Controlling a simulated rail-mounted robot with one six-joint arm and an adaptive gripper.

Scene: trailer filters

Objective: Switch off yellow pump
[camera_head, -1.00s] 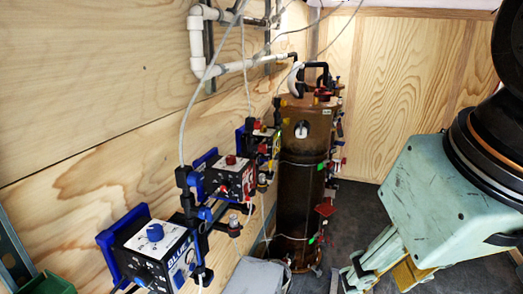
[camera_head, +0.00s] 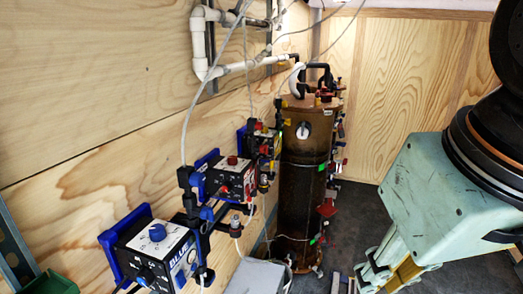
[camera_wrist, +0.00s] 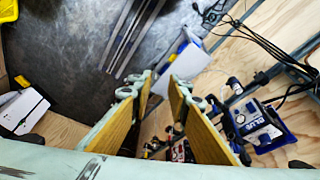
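The yellow pump (camera_head: 265,143) is the farthest of three pumps on the left wooden wall. It is small in the head view, with a yellow-marked front and a red knob on top, partly hidden by fittings. The red pump (camera_head: 230,178) and the blue pump (camera_head: 155,250) are nearer along the wall. My gripper (camera_head: 368,275) is low at the right, well apart from the pumps. In the wrist view my gripper (camera_wrist: 163,84) has its two yellow-padded fingers apart, with nothing between the tips. The blue pump (camera_wrist: 258,122) shows right of the fingers. I cannot read the switch position.
A tall brown filter column (camera_head: 303,190) with side valves stands beyond the pumps. White pipes (camera_head: 203,50) and hoses run along the wall. A grey box (camera_head: 258,277) sits low near the pumps, and a green bin (camera_head: 48,284) is at lower left. Dark floor (camera_head: 365,205) is open right of the column.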

